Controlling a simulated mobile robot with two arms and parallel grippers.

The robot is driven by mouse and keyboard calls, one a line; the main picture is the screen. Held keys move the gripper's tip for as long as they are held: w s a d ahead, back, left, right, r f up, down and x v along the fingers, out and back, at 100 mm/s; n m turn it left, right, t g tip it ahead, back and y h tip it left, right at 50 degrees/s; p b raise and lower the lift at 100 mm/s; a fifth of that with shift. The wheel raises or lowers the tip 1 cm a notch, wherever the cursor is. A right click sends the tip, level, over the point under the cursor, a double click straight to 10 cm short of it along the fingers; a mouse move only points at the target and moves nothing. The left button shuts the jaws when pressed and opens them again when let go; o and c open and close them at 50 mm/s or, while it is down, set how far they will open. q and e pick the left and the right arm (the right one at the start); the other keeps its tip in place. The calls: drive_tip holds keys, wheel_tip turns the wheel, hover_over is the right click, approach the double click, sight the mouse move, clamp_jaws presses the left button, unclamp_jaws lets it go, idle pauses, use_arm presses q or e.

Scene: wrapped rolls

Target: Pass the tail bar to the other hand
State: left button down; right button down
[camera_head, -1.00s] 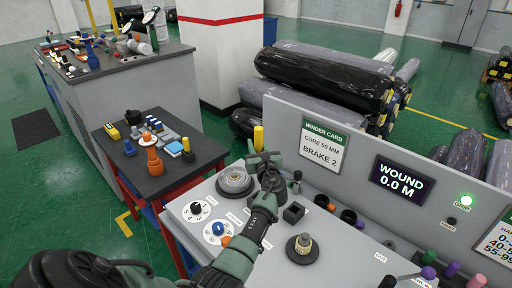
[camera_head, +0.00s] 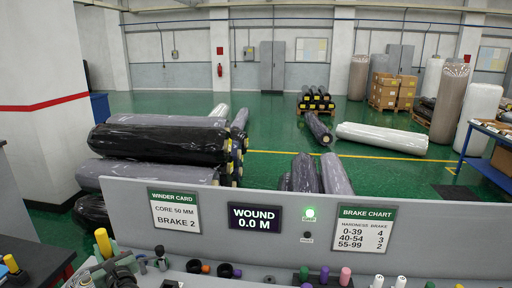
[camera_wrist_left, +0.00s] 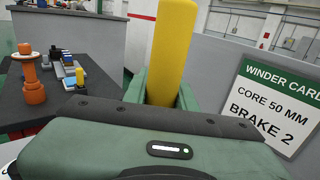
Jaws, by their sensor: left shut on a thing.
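A yellow bar (camera_head: 103,243), which I take to be the tail bar, stands nearly upright at the lower left of the head view. My left gripper (camera_head: 106,264) is shut on its lower part. My right gripper is in neither view.
The winder panel (camera_head: 420,220) crosses the front, with a winder card (camera_head: 174,208), a wound display (camera_head: 255,218) and a brake chart (camera_head: 364,229). A dark side table (camera_wrist_left: 70,100) stands left.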

use_arm(q)
drive_tip(key=s+d+f+m+t+h+b, duration=0.3)
drive_tip(key=s+d+f+h+b, duration=0.1)
drive_tip(key=s+d+f, duration=0.35)
drive_tip(key=s+d+f+m+t+h+b, duration=0.2)
drive_tip(key=s+d+m+h+b, duration=0.4)
drive_tip(key=s+d, duration=1.4)
drive_tip(key=h+b, duration=0.1)
drive_tip(key=h, duration=0.1)
drive_tip(key=shift+s+h+b, duration=0.3)
drive_tip(key=shift+h+b, duration=0.05)
drive_tip(key=shift+h, duration=0.05)
drive_tip(key=shift+d, duration=0.1)
